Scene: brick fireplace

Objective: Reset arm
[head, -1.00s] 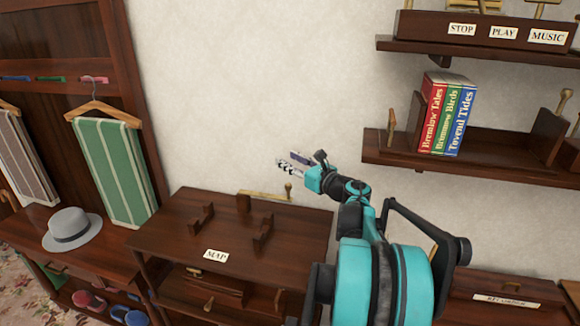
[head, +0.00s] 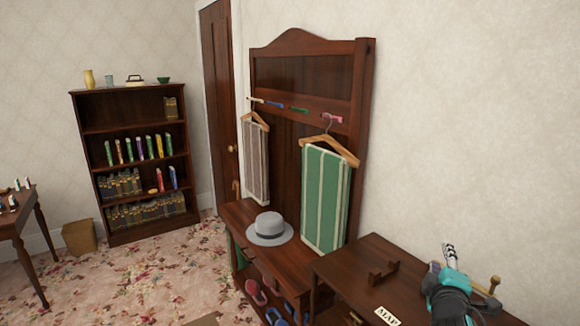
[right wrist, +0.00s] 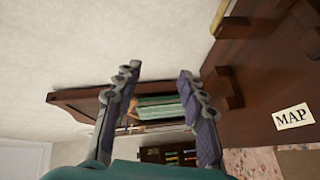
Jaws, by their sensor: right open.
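My right gripper (head: 447,262) is at the lower right of the head view, above the dark wooden cabinet (head: 345,262) with the MAP label (head: 387,316). In the right wrist view its two fingers (right wrist: 153,105) stand well apart with nothing between them. The green striped cloth on the hanger shows in the distance beyond the fingers. The MAP label (right wrist: 292,117) lies to the right of the fingers there. My left gripper does not show in any view.
A coat stand (head: 363,110) holds two striped cloths, the green one (head: 326,200) nearer. A grey hat (head: 270,229) rests on its bench. A bookshelf (head: 90,150) stands at the back left, beside a door (head: 217,90). Open flowered carpet (head: 160,275) lies between.

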